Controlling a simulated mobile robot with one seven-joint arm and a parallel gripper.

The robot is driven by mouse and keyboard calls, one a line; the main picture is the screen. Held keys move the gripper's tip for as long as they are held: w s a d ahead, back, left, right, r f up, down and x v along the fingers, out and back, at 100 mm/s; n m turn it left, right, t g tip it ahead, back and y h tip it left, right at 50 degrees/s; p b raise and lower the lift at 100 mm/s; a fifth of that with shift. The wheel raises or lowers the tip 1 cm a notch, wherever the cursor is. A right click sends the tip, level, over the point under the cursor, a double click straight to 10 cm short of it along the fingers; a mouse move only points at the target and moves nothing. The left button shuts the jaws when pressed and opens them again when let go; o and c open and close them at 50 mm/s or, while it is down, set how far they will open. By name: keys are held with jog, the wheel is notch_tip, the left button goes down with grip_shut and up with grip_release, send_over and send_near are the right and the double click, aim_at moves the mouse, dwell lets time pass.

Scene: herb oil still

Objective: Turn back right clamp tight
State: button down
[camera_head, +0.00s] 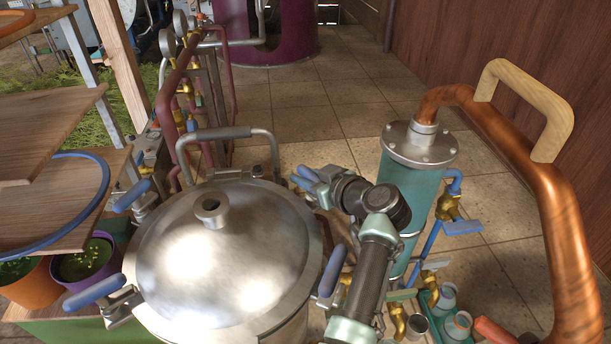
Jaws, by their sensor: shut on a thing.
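The steel still pot (225,255) fills the lower middle of the head view under its domed lid. Clamps with blue handles sit around its rim. The back right clamp (302,183) is at the lid's right rear edge, with its blue handle partly covered by my gripper (313,180). My gripper is shut on that clamp, reaching in from the right. The clamp's lower part is hidden behind my gripper and wrist. The front right clamp (332,271), front left clamp (95,292) and back left clamp (132,195) also show.
A tall lid handle (228,133) rises behind the lid, left of my gripper. A teal condenser (402,180) and a copper pipe (560,215) with a wooden handle stand close on the right. Wooden shelves (45,130) crowd the left. Tiled floor behind is open.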

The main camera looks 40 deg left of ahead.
jog(key=m+t, duration=0.1)
jog(key=m+t+h+p, duration=0.1)
jog(key=m+t+p, duration=0.1)
jog(key=t, duration=0.1)
jog(key=shift+w+d+r+m+h, duration=0.1)
jog(key=shift+w+d+m+h, duration=0.05)
jog(key=shift+w+m+h, duration=0.2)
jog(key=shift+w+d+m+t+h+p, duration=0.1)
jog(key=shift+m+t+h+p, duration=0.25)
jog(key=shift+m+t+h, duration=0.15)
jog(key=c, duration=0.7)
grip_release()
notch_tip(320, 180, up, 10)
jog(key=shift+f+b, duration=0.1)
jog(key=shift+b, duration=0.8)
